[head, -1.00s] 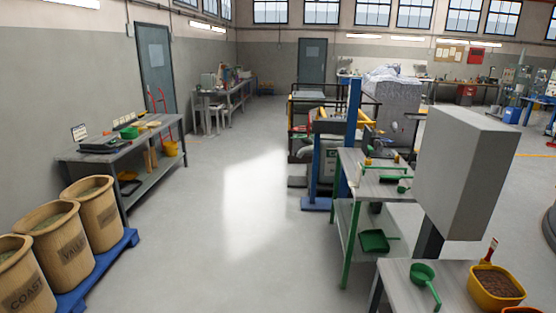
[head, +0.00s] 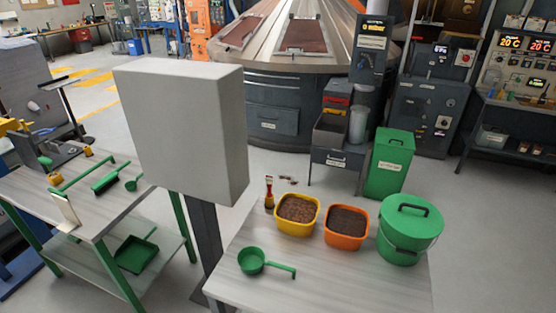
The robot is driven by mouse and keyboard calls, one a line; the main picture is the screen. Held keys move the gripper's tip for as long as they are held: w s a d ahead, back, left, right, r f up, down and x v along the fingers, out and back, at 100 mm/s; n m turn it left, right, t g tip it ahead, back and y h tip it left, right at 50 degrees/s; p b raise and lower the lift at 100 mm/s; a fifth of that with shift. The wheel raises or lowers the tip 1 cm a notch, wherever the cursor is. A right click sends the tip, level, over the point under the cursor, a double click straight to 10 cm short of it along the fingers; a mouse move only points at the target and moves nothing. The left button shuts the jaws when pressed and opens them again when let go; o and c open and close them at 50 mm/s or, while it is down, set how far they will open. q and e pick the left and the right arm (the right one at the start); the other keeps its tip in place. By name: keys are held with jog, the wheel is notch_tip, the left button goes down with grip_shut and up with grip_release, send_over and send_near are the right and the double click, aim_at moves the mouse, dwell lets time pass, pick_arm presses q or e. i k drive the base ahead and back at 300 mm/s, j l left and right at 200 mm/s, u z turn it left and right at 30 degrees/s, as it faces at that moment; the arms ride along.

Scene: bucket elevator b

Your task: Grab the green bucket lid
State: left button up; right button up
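The green bucket (head: 402,248) stands upright at the right end of the light wooden table in the head view. Its round green lid (head: 396,221) sits on top and has a dark handle (head: 414,208) across it. The lid appears to cover the whole bucket mouth. Neither of my grippers shows in the head view.
On the same table (head: 318,281) are a yellow tub (head: 283,229) and an orange tub (head: 347,242) of brown material, a brush (head: 269,193) and a green scoop (head: 252,262). A grey box on a post (head: 185,130) rises at the table's left. A green bin (head: 388,165) stands behind.

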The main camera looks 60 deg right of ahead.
aim_at(412, 217)
jog(key=i+z, duration=0.1)
jog(key=z, duration=0.7)
jog(key=i+j+z, duration=0.1)
jog(key=z, duration=0.3)
jog(key=i+j+z, duration=0.1)
jog(key=z, duration=0.75)
jog(key=i+j, duration=0.05)
